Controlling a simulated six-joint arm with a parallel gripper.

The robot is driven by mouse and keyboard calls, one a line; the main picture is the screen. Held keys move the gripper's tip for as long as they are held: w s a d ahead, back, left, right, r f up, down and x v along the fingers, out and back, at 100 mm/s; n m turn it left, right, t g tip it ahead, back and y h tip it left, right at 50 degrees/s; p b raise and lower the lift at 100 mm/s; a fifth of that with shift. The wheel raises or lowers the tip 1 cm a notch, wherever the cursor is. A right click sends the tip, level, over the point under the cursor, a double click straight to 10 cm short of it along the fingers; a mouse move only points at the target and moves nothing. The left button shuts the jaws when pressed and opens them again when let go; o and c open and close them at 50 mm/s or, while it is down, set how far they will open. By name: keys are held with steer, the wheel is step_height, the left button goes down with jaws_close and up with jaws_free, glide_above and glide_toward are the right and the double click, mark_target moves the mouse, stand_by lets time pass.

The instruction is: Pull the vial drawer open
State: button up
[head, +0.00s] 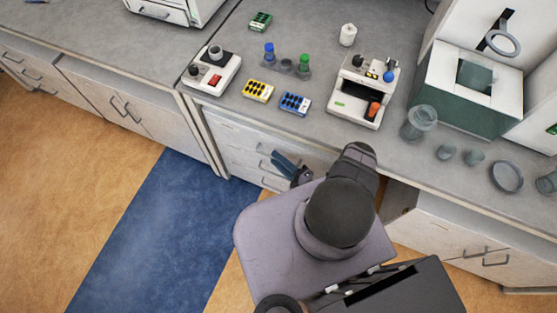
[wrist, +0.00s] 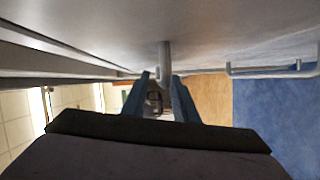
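A white drawer unit (head: 235,140) stands under the bench, with several drawer fronts and grey bar handles; no label shows which is the vial drawer. All the fronts look shut. My gripper (head: 280,160) is at these fronts, its blue fingers next to the handles. In the wrist view, a grey handle (wrist: 165,58) stands out from a pale front between the two fingertips of my gripper (wrist: 161,76). The fingers are apart, with a small gap visible on the left side of the handle. Contact on the right side is unclear. My arm hides part of the unit.
Another handle (wrist: 270,70) shows to the right in the wrist view. The bench top (head: 310,125) above holds a yellow vial rack (head: 258,90), a blue rack (head: 295,103) and a white device (head: 362,92). A blue floor strip (head: 165,230) is clear at left.

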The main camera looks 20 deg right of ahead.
steer(key=shift+c, duration=0.5)
jaws_close()
stand_by(0.8)
